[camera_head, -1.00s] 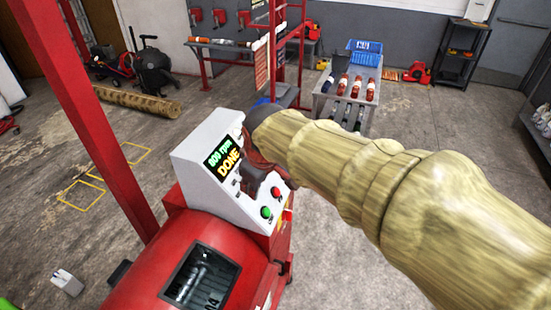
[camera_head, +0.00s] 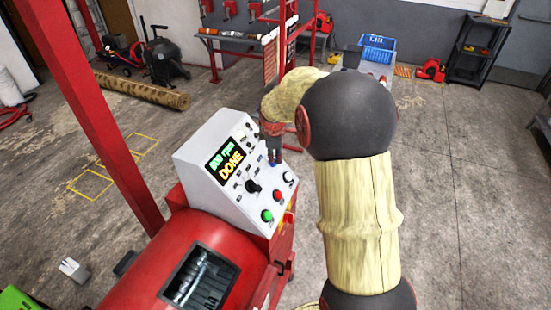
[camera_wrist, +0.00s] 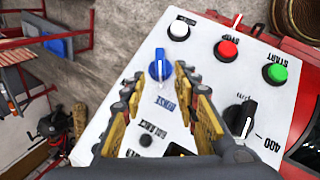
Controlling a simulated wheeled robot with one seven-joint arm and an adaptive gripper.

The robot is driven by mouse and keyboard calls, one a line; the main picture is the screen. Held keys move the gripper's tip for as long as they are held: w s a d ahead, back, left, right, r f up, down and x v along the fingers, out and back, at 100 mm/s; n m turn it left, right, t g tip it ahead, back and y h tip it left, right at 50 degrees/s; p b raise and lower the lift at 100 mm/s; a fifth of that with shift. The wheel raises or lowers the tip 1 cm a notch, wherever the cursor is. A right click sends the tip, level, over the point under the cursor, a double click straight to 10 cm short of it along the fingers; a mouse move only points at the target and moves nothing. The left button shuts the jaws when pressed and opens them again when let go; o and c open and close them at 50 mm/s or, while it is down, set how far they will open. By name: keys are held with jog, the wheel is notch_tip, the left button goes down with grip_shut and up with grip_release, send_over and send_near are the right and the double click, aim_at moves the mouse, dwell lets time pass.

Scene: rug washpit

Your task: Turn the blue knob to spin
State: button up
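The blue knob (camera_wrist: 159,68) sits on the white sloped control panel (camera_wrist: 205,60), with a white pointer mark on it. In the head view the blue knob (camera_head: 273,158) is mostly hidden by my gripper (camera_head: 273,147). In the wrist view my gripper (camera_wrist: 158,78) is open, with one yellow-and-black finger on each side of the blue knob. Gaps show between the fingertips and the knob, and I cannot tell whether either touches it. The panel's screen (camera_head: 225,160) reads "800 rpm DONE".
A red post (camera_head: 105,110) stands left of the machine. Bare floor lies to the right.

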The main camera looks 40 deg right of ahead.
jog(key=x, duration=0.5)
jog(key=shift+f+b, duration=0.1)
jog(key=shift+b, duration=0.2)
jog(key=c, duration=0.3)
jog(key=c, duration=0.4)
jog(key=shift+c, duration=0.4)
